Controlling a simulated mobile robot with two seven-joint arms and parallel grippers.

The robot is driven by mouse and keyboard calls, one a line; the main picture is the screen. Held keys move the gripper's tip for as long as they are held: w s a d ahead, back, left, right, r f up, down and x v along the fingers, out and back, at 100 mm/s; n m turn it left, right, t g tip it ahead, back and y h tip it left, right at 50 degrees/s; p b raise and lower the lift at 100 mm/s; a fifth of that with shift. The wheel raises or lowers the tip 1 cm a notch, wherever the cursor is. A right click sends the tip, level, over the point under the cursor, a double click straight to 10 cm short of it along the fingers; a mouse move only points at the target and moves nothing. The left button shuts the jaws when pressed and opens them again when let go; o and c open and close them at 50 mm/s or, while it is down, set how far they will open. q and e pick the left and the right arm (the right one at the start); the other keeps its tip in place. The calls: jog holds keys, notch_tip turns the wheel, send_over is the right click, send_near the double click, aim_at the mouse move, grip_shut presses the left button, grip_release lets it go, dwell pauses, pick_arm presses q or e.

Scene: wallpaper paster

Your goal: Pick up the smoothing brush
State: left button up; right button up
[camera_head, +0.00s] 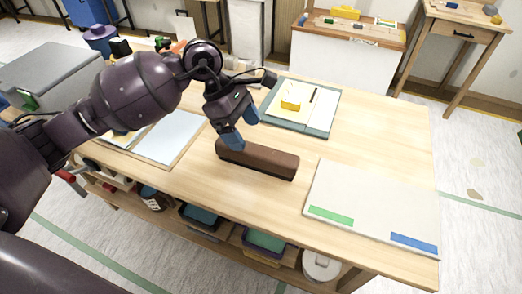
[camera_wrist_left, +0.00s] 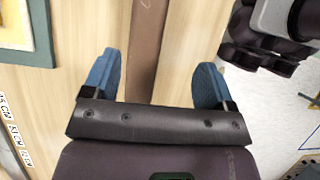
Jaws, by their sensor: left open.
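The smoothing brush (camera_head: 257,160) is a long, dark brown bar lying on the wooden table near its middle. My left gripper (camera_head: 240,127) is open above and behind the brush's left part, with its blue fingers pointing down. In the left wrist view, the brush (camera_wrist_left: 147,35) shows as a brown strip running between the two spread fingers (camera_wrist_left: 160,72), without touching either. Its near part is hidden by the gripper body. How far the fingertips are above the table is hard to tell. My right gripper is not in view.
A teal mat (camera_head: 327,110) with a yellow item (camera_head: 292,98) lies behind the brush. A pale board (camera_head: 370,202) with green and blue strips lies to the right. A light sheet (camera_head: 170,137) lies left. Bare table surrounds the brush.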

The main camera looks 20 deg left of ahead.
aim_at(255, 149)
pick_arm(q)
jog(key=shift+w+a+y, duration=0.4)
jog(key=shift+w+a, duration=0.05)
jog(key=shift+w, duration=0.05)
jog(key=shift+w+f, duration=0.1)
jog(key=shift+w, duration=0.05)
jog(key=b+x, duration=0.1)
jog(key=x, duration=0.3)
jog(key=shift+f, duration=0.2)
jog(key=shift+d+f, duration=0.15)
jog(key=shift+f, duration=0.15)
jog(key=b+x, duration=0.1)
jog(key=x, duration=0.3)
jog(key=shift+w+f, duration=0.2)
jog(key=shift+f, duration=0.05)
jog(key=shift+d+f, duration=0.15)
jog(key=shift+f, duration=0.15)
jog(key=shift+c, duration=0.4)
